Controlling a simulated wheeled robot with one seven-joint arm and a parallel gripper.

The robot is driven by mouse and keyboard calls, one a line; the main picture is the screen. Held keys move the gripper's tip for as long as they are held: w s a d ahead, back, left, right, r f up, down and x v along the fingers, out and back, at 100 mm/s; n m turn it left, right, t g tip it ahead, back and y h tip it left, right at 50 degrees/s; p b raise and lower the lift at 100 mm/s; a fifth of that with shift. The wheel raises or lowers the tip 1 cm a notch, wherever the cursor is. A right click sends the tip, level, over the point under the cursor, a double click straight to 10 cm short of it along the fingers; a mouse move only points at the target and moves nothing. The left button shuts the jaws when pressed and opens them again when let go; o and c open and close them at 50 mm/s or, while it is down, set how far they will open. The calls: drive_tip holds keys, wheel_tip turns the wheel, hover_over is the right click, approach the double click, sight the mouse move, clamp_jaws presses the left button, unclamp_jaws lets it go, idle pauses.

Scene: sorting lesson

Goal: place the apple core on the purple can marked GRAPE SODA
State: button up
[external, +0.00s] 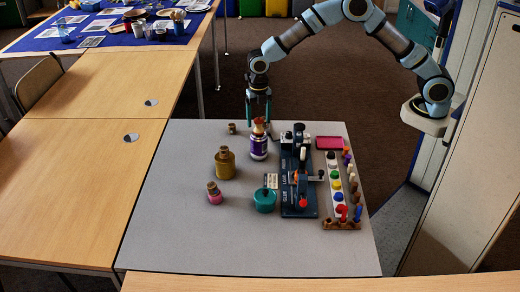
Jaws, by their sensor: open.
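The purple can (258,149) stands upright near the back middle of the grey table, with a pale label too small to read. A small reddish-brown and cream piece (259,125), which looks like the apple core, is upright at the top of the can and appears to touch it. My gripper (258,121) points down at the can's top. Its two dark fingers are apart, one to each side of the piece, and I see no clear contact with it. The exact depth between fingers and piece is hard to tell.
A mustard jar (225,163), a pink bottle (214,194) and a teal pot (265,201) stand nearer the front. A dark blue machine (299,178) is close to the can's right. A small brownish can (232,128) is to its left. The table's front left is clear.

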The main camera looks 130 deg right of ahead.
sight(259, 119)
wheel_tip(259, 119, up, 10)
drive_tip(key=b, duration=0.1)
drive_tip(key=a+f+m, duration=0.2)
drive_tip(key=a+m, duration=0.4)
drive_tip(key=a, duration=1.8)
drive_tip(key=s+a+f+m+t, duration=0.1)
drive_tip(key=s+a+f+m, duration=0.2)
drive_tip(key=s+a+m, duration=0.5)
drive_tip(key=s+a, duration=0.5)
drive_tip(key=a, duration=0.4)
drive_tip(key=shift+a+m+t, duration=0.15)
drive_tip(key=shift+m+t, duration=0.15)
drive_tip(key=shift+m, duration=0.1)
drive_tip(key=shift+f, duration=0.1)
